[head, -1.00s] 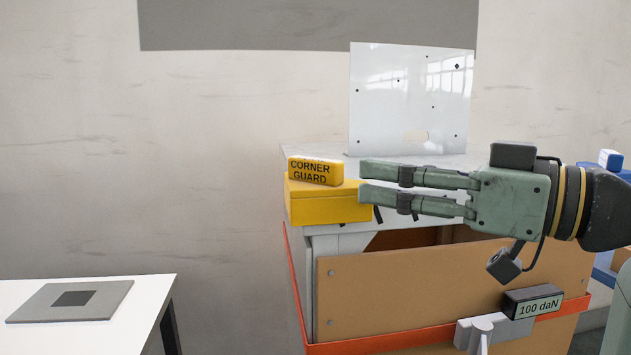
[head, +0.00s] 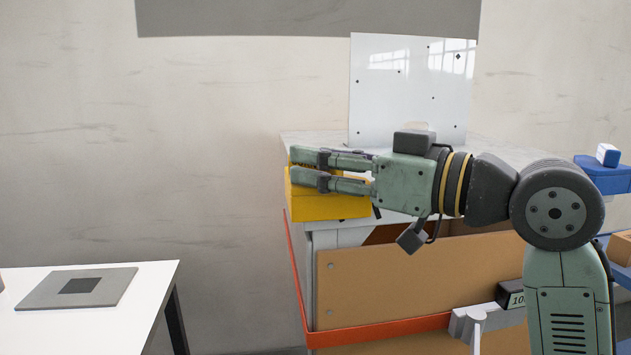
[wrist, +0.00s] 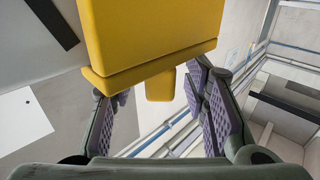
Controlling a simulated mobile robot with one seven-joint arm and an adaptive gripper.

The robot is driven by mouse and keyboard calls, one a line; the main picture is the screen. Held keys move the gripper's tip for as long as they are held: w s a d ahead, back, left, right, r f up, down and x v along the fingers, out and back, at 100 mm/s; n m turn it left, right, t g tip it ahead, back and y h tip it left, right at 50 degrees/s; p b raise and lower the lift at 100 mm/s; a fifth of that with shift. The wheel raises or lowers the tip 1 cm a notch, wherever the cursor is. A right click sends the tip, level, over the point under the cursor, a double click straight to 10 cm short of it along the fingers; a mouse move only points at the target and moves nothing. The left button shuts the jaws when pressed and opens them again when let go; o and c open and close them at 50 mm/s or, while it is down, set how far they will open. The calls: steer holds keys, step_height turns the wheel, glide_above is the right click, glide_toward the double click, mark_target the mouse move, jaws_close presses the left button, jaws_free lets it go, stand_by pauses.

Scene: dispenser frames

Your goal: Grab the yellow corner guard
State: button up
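The yellow corner guard (head: 330,207) sits at the front left corner of a grey-white cabinet top. Its smaller upper piece, which carried the CORNER GUARD label, is now mostly hidden behind my fingers. My gripper (head: 301,168) reaches in from the right, level with that upper piece. In the wrist view, the big yellow body (wrist: 150,35) fills the top middle, and a small yellow block (wrist: 160,86) shows between my two fingers (wrist: 165,112). The fingers are apart, with visible gaps beside the small block. I see no clear contact.
A white panel (head: 405,90) stands on the cabinet top (head: 470,150) behind my gripper. A brown board (head: 410,290) and red-orange rail (head: 380,328) are below. A white table (head: 60,325) with a grey plate (head: 110,285) stands lower left. Blue bins (head: 605,178) are at right.

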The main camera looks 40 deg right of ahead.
jaws_close()
stand_by(0.3)
stand_by(0.3)
